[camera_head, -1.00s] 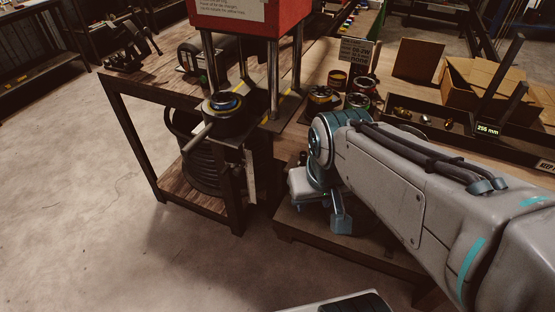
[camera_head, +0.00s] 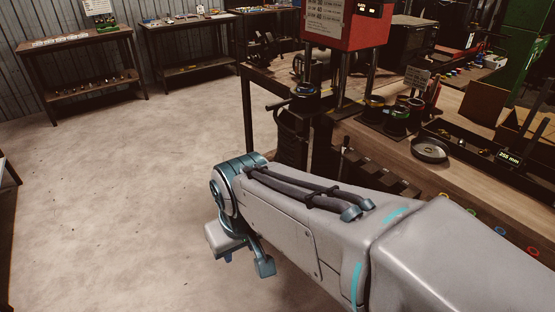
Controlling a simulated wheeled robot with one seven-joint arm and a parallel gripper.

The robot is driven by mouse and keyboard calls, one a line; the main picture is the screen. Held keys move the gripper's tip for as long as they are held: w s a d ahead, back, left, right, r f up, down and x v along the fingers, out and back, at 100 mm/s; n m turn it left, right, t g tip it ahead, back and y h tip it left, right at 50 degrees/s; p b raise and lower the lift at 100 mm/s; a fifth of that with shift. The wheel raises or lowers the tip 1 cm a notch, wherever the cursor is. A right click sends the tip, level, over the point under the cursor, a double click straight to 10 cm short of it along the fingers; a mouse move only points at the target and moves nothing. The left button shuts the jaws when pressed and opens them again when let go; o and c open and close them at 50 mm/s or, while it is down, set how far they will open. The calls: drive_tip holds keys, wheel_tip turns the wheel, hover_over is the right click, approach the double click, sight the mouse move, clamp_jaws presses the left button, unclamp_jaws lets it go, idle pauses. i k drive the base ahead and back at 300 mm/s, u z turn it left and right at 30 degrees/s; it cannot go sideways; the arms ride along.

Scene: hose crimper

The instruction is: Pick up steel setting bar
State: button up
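The arm reaches from the lower right to a wrist over the open floor, left of the bench. My gripper (camera_head: 240,256) hangs at the arm's end. Its fingers are mostly hidden or too small to tell whether they are open, and no object shows in it. I cannot surely identify the steel setting bar. A short rod (camera_head: 276,106) sticks out to the left from the base of the red crimper (camera_head: 345,25); I cannot tell whether it is the bar. The gripper is apart from it, lower and to the left.
The wooden bench (camera_head: 455,170) on the right holds several round dies (camera_head: 397,118), a round metal dish (camera_head: 430,150) and a dark tray with a "255 mm" label (camera_head: 509,157). Side tables (camera_head: 85,62) stand at the back left. The concrete floor (camera_head: 110,180) at left is clear.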

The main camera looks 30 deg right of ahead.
sight(345, 147)
drive_tip(key=u, duration=0.2)
drive_tip(key=i, duration=0.5)
drive_tip(key=z, duration=0.5)
drive_tip(key=i, duration=1.1)
drive_tip(key=z, duration=1.45)
drive_tip(key=i, duration=0.5)
drive_tip(key=z, duration=0.6)
